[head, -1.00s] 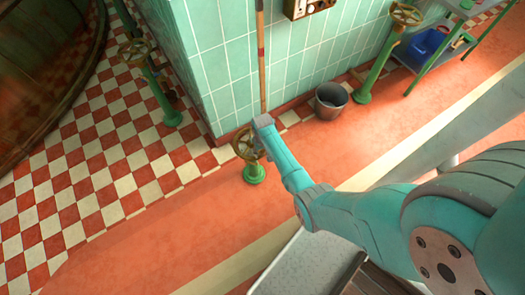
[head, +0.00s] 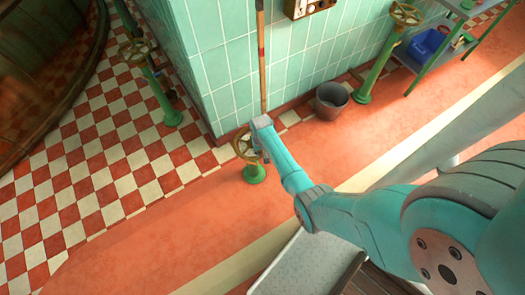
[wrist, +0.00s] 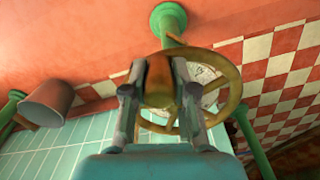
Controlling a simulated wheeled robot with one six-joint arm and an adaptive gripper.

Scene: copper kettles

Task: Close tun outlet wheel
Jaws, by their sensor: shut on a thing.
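A brass handwheel (head: 241,148) with spokes sits on a short green pedestal (head: 254,175) by the tiled wall's corner. In the wrist view the wheel (wrist: 232,75) shows close up, with its green base behind it. My gripper (head: 263,153) is at the wheel's right side in the head view. My wrist hides part of the wheel in the head view. I cannot tell from a label which wheel is the tun outlet.
A second handwheel (head: 134,50) stands on a green post near the large tun (head: 45,75). A third handwheel (head: 406,14) is at the upper right. A grey bucket (head: 331,101) and a wooden pole (head: 262,60) are by the wall. Red floor in front is clear.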

